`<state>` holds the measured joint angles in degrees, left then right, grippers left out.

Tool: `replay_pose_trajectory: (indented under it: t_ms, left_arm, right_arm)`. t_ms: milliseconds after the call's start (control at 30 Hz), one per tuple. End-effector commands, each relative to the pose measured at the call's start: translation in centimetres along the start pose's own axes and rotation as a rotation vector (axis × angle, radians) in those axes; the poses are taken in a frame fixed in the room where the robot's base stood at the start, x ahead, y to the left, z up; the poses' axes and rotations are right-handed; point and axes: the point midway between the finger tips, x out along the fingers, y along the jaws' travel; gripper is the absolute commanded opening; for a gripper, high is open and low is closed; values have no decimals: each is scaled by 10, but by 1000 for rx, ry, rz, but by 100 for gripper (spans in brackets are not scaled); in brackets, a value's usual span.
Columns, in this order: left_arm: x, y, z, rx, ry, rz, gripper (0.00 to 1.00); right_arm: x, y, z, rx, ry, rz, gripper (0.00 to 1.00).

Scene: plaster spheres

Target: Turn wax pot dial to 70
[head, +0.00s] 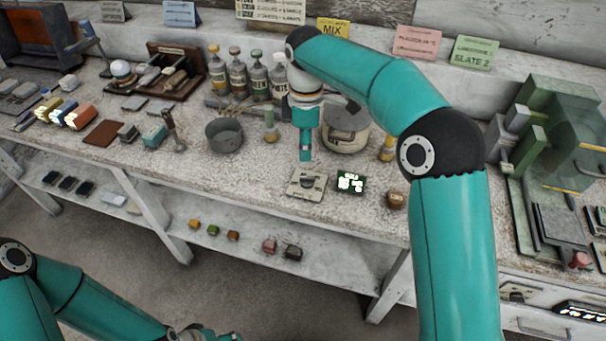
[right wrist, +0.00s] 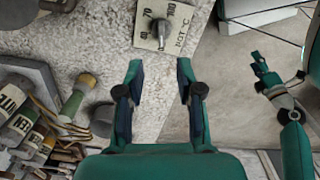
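The dial plate (head: 307,184) lies flat near the front edge of the bench, with a dark knob (head: 309,182) on it. In the right wrist view the knob (right wrist: 159,26) sits among printed numbers, with "POT °C" beside it. Its exact setting is unclear. A small green-lit display (head: 351,182) stands right of the plate; its digits are too small to read. The grey wax pot (head: 346,132) stands behind. My right gripper (right wrist: 160,72) is open and empty, pointing down above and apart from the knob. My left gripper (right wrist: 275,75) is away from the bench front; its fingers are unclear.
A grey bowl (head: 224,135) and several bottles (head: 238,75) stand left of and behind the dial. A small brown jar (head: 396,200) stands to the right. A green machine (head: 560,130) fills the right end. The bench front edge is close to the plate.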

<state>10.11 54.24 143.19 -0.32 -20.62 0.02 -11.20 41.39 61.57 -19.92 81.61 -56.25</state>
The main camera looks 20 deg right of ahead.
Motion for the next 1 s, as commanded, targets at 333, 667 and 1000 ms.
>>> replay_pose_trajectory:
  t_ms: [333, 667, 1000]
  left_arm:
    - [3, -1, 0, 0, 1, 0, 71]
    - [3, -1, 0, 0, 1, 0, 71]
    - [3, -1, 0, 0, 1, 0, 71]
  right_arm:
    - [72, -1, 3, 5, -1, -4, 36]
    - [97, 0, 2, 6, 1, 0, 36]
    - [97, 0, 2, 6, 1, 0, 21]
